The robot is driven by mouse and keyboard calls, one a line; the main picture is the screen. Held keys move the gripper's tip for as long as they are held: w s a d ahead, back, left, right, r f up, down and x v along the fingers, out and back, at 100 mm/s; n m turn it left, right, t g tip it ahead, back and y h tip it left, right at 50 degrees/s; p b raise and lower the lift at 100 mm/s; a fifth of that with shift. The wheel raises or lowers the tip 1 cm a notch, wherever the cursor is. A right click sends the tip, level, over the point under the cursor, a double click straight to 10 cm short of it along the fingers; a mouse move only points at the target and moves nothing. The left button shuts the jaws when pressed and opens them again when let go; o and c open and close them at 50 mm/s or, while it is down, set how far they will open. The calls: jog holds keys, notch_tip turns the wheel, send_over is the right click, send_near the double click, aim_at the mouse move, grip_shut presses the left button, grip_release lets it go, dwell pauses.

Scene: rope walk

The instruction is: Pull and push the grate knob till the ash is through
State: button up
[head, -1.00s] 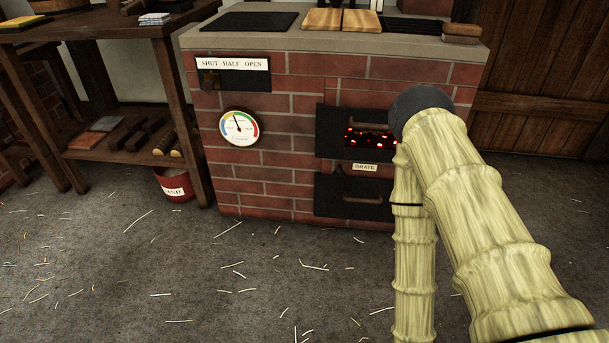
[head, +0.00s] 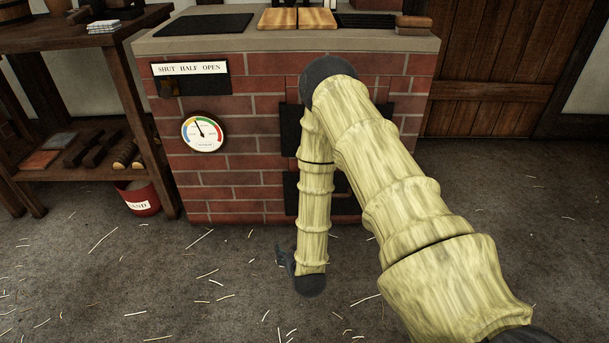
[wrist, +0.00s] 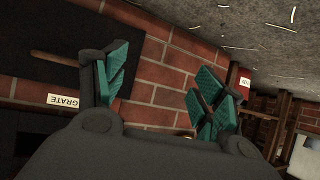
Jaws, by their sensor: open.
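My gripper (wrist: 162,92) is open and empty in the wrist view, its teal-padded fingers apart in front of the red brick stove (wrist: 155,75). The white GRATE label (wrist: 63,101) shows upside down, left of the left finger. Beside it is a dark door panel (wrist: 45,25) with a wooden bar handle (wrist: 62,64). I cannot make out the grate knob or the ash in either view. In the head view my arm covers most of the stove's dark doors (head: 290,130), and the label is hidden. I cannot make out the fingers clearly there.
The brick stove (head: 245,160) carries a damper plate (head: 190,68) marked SHUT HALF OPEN and a round gauge (head: 203,132). A red sand bucket (head: 138,197) stands under the wooden shelf table (head: 90,165) at left. The straw-strewn floor (head: 150,285) before the stove is open.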

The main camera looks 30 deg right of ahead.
jog(key=w+d+r+m+t+h, duration=0.35)
jog(key=w+d+r+h, duration=0.25)
jog(key=w+d+r, duration=0.5)
jog(key=shift+n+t, duration=0.25)
jog(key=shift+s+d+r+b+x, duration=0.2)
jog(key=shift+b+x, duration=0.55)
jog(key=shift+x, duration=0.95)
jog(key=shift+s+d+r+b+x, duration=0.1)
jog(key=shift+d+b+x, duration=0.4)
jog(key=shift+x, duration=1.25)
jog(key=shift+s+d+r+b+x, duration=0.15)
jog(key=shift+b+x, duration=0.8)
jog(key=shift+x, duration=0.75)
jog(key=shift+f, duration=0.1)
